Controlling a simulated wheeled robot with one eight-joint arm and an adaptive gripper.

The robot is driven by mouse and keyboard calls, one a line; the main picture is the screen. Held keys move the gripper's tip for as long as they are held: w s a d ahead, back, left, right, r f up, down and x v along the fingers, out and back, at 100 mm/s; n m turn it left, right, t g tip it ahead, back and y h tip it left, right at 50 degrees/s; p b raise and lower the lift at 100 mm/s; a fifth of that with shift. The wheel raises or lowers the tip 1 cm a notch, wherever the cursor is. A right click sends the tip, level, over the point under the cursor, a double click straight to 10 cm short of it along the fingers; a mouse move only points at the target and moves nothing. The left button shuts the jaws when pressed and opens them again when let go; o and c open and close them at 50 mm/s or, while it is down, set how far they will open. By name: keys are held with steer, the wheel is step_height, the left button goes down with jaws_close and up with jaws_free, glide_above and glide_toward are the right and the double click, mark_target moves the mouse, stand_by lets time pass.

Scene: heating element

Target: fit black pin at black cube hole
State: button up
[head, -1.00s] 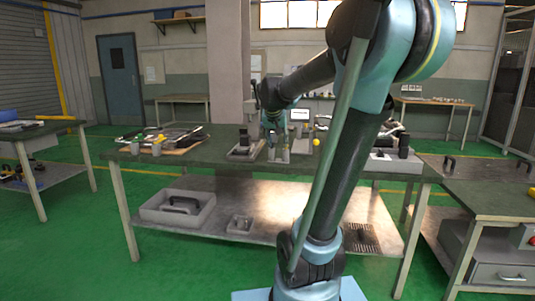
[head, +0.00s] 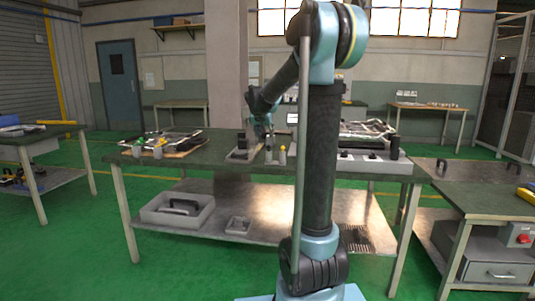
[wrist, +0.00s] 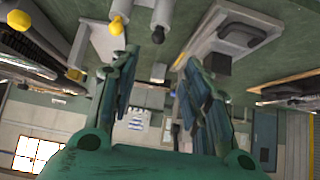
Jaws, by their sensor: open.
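My gripper (head: 262,128) hangs above the back left-centre of the dark green worktable. In the wrist view both fingers (wrist: 158,82) are spread apart with nothing between them. In the head view a dark upright block (head: 242,141) stands on a small grey tray (head: 237,157), just left of and below my gripper. The wrist view shows a dark block (wrist: 219,64) by a grey tray beyond the right finger. Which dark part is the pin and which the cube, and any hole, I cannot tell at this size.
Grey cylinders (head: 268,154), one near a yellow-topped one (head: 282,150), stand right of the small tray. Cluttered boards (head: 180,142) lie at the left.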

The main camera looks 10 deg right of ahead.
mark_target(268, 147)
steer(key=shift+s+f+x, duration=0.1)
steer(key=shift+s+x, duration=0.05)
steer(key=shift+x, duration=2.7)
steer(key=shift+s+f+x, duration=0.1)
steer(key=shift+x, duration=2.7)
steer(key=shift+d, duration=0.15)
jaws_close()
